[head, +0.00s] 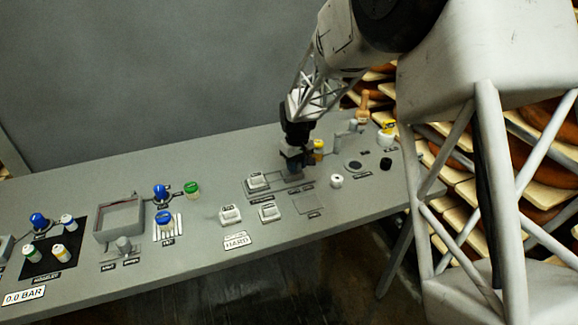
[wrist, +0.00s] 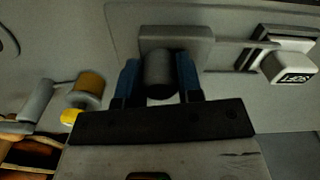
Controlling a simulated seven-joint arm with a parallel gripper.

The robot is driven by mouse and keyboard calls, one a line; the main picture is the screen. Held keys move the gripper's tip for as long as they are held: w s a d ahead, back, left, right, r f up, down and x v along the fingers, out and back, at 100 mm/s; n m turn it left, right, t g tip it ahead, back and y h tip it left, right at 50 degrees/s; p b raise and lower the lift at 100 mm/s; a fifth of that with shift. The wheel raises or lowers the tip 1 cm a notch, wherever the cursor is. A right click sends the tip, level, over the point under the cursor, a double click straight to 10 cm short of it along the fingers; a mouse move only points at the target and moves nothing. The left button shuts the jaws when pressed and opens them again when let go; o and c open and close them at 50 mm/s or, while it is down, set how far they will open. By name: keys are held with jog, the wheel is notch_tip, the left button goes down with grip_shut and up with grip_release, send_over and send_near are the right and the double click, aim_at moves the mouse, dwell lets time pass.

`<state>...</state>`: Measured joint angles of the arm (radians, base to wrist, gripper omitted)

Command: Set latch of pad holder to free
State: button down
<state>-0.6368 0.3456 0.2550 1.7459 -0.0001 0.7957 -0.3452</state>
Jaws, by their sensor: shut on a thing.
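My gripper (head: 294,166) is over the right half of the grey console. In the wrist view its two blue fingers (wrist: 160,82) are shut on a dark grey cylindrical knob (wrist: 160,70), one on each side. The knob stands in front of a lighter grey block (wrist: 204,42) on a flat plate. I take this knob for the latch, but no readable label confirms it. In the head view the gripper hides the knob.
A yellow-topped cylinder (head: 318,147) stands close to the gripper. White switches (head: 257,181) and a white knob (head: 337,181) are nearby. Shelves of cheese wheels (head: 540,147) stand behind.

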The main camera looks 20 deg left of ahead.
jog(key=shift+w+d, duration=0.8)
jog(key=c, duration=0.8)
grip_release()
jog(key=shift+d, duration=0.1)
notch_tip(320, 180, up, 8)
jog(key=shift+f, duration=0.1)
